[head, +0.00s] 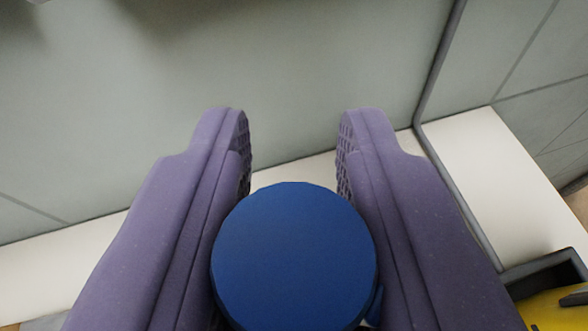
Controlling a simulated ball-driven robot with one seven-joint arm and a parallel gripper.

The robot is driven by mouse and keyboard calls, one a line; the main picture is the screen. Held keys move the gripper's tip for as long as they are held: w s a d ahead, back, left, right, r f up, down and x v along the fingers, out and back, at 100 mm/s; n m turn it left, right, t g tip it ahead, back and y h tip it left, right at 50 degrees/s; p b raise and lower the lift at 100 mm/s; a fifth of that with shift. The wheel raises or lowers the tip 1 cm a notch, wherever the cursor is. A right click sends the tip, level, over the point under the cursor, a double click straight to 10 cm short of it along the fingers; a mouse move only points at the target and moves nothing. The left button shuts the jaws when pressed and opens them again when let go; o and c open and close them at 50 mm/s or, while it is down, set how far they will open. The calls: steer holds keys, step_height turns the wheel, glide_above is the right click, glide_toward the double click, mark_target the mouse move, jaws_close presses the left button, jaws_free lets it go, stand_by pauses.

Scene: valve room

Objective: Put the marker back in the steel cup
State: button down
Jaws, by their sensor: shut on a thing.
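My gripper (296,150) shows as two purple fingers with ribbed inner pads. It is shut on the marker (294,255), which is seen end-on as a large blue disc between the fingers, close to the camera. The marker's far end is hidden behind this disc. A small piece of blue sticks out at its lower right, beside the right finger. The steel cup is not in view.
A white surface (500,175) runs behind and beside the fingers. A pale grey-green panel (300,70) stands beyond it, with a dark grey edge strip (438,70). At the lower right is a yellow thing (552,312) at a dark grey rim.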

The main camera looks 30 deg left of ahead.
stand_by(0.4)
steer(key=c, duration=0.8)
jaws_free()
steer(key=p+v, duration=0.2)
steer(key=v, duration=0.5)
steer(key=shift+s+d+r+p, duration=0.1)
steer(key=shift+s+p, duration=0.25)
